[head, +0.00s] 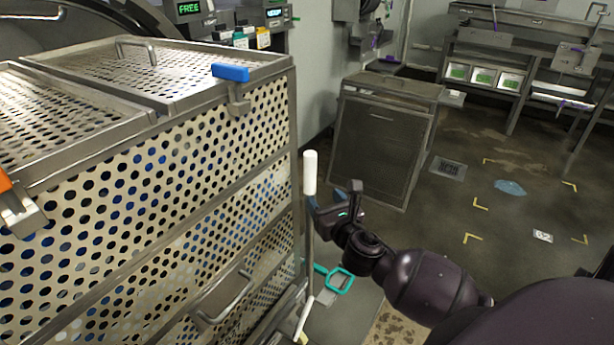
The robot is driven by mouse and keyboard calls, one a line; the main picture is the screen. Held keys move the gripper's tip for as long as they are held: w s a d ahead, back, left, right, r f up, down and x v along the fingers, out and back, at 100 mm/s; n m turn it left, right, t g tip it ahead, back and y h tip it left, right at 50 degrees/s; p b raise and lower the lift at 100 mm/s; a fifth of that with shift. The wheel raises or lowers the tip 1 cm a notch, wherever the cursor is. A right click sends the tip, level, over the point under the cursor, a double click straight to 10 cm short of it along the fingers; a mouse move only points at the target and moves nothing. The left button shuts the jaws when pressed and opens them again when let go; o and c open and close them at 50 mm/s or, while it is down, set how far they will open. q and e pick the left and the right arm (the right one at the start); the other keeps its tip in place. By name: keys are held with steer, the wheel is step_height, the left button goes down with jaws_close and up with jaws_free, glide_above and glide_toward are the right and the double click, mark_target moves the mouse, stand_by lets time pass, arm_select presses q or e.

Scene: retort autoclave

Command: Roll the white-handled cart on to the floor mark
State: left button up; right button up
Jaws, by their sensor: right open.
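The white-handled cart fills the left side of the head view, carrying a large perforated metal basket (215,170). Its upright white handle (310,172) stands at the basket's right corner, on a thin metal post. Another white bar (303,320) shows lower down, near the bottom edge. My right gripper (333,200) is open beside the handle, just right of and below its white grip; I cannot tell whether it touches the post. The floor mark is a set of yellow corner lines (474,204) on the floor at the right. My left gripper is not in view.
A metal cabinet (385,140) stands behind my right gripper. A blue puddle-like patch (510,187) and a tag reading 02 (542,236) lie on the floor by the mark. A floor drain (448,169) and a teal-framed item (340,278) also show. A workbench (520,60) stands at the back right.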

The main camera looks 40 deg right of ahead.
mark_target(307, 177)
steer(key=w, duration=0.3)
steer(key=w+d, duration=0.1)
steer(key=w, duration=0.3)
steer(key=w+d, duration=0.1)
steer(key=w, duration=0.2)
steer(key=shift+w, duration=0.25)
steer(key=shift+c, duration=0.4)
jaws_close()
